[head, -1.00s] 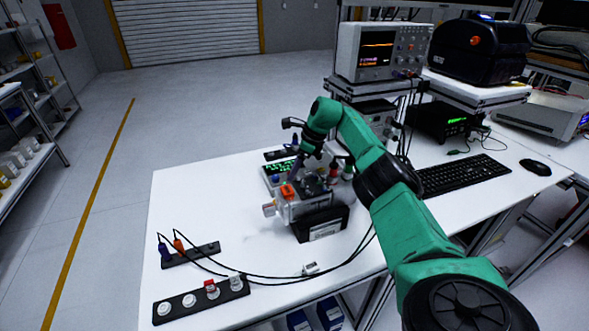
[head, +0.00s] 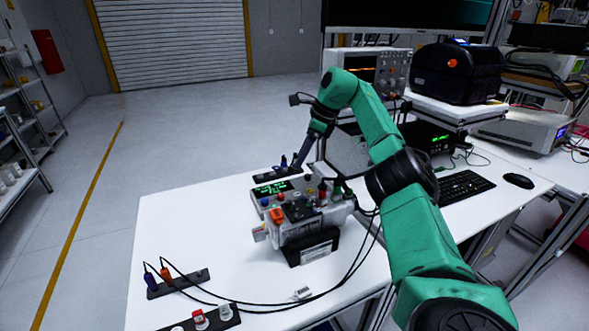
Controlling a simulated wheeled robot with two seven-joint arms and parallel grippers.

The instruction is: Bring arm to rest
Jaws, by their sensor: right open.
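My right arm is green with black joints and reaches in from the lower right. Its gripper (head: 307,160) is open and empty, pointing down above the back edge of the white table, behind the servo test device (head: 303,228). The device is a grey-white box with an orange part, coloured knobs on top and a black front block with a label. A green-lit display unit (head: 272,188) stands just behind it. The gripper's fingertips are partly hard to make out against the dark parts there. My left gripper is not in view.
A black strip with plugs (head: 178,284) and a strip with round buttons (head: 203,321) lie at the front left, with black cables running right. The oscilloscope (head: 366,66), black printer (head: 459,72), keyboard (head: 466,187) and mouse (head: 518,181) are to the right. The table's left part (head: 190,225) is clear.

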